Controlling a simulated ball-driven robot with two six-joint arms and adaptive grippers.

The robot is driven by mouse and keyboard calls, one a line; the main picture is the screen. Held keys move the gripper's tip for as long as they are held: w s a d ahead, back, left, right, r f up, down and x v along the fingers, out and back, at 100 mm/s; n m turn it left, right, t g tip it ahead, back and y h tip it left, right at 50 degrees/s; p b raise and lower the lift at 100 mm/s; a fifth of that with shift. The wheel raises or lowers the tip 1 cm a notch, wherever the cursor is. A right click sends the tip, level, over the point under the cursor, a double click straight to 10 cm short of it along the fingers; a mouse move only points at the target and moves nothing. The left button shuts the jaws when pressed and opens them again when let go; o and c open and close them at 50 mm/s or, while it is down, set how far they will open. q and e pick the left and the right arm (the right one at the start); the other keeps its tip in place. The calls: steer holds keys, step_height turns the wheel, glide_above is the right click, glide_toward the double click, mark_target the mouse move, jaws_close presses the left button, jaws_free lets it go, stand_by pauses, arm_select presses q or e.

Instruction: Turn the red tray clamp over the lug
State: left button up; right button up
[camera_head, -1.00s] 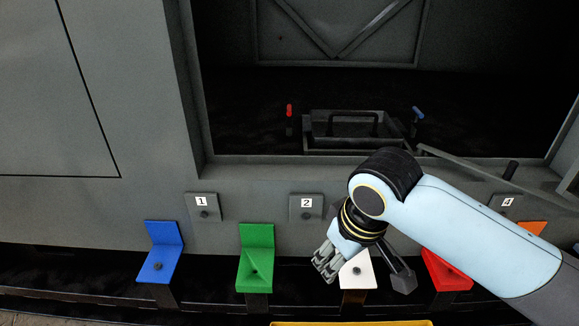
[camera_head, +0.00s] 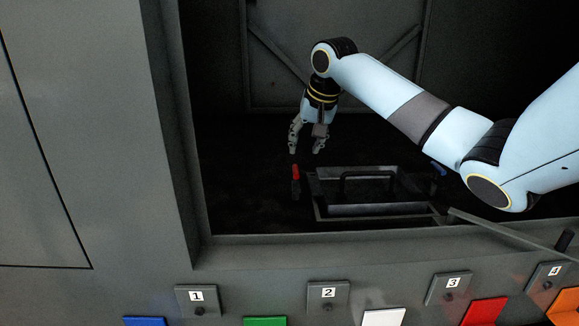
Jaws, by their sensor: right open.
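The red tray clamp (camera_head: 296,179) is a small upright red handle just left of the grey tray (camera_head: 330,210) inside the dark enclosure. The tray has a black bar handle across it. My right gripper (camera_head: 306,150) points down, open and empty, just above and slightly right of the red clamp, with a small gap seen between them. A blue clamp (camera_head: 438,169) stands at the tray's right side, partly behind my right arm. The lug cannot be made out. My left gripper is not in view.
The enclosure's front sill (camera_head: 330,240) runs below the tray. A grey bar (camera_head: 510,234) slants from the tray's right corner. Numbered plates, such as plate 1 (camera_head: 197,300), and coloured brackets, such as the green one (camera_head: 265,321), line the front below.

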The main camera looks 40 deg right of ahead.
mark_target(297, 169)
steer(key=b+x, duration=0.2)
steer(key=x, duration=0.3)
steer(key=shift+s+a+f, duration=0.1)
steer(key=shift+a, duration=0.05)
steer(key=b+x, duration=0.1)
steer(key=x, duration=0.2)
steer(key=shift+b+x, duration=0.55)
steer(key=shift+x, duration=0.6)
steer(key=shift+c, duration=0.6)
steer(key=c, duration=0.4)
steer(key=shift+c, duration=1.3)
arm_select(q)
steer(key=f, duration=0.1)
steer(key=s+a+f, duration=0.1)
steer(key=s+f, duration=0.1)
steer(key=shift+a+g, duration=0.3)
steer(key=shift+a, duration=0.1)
arm_select(e)
jaws_close()
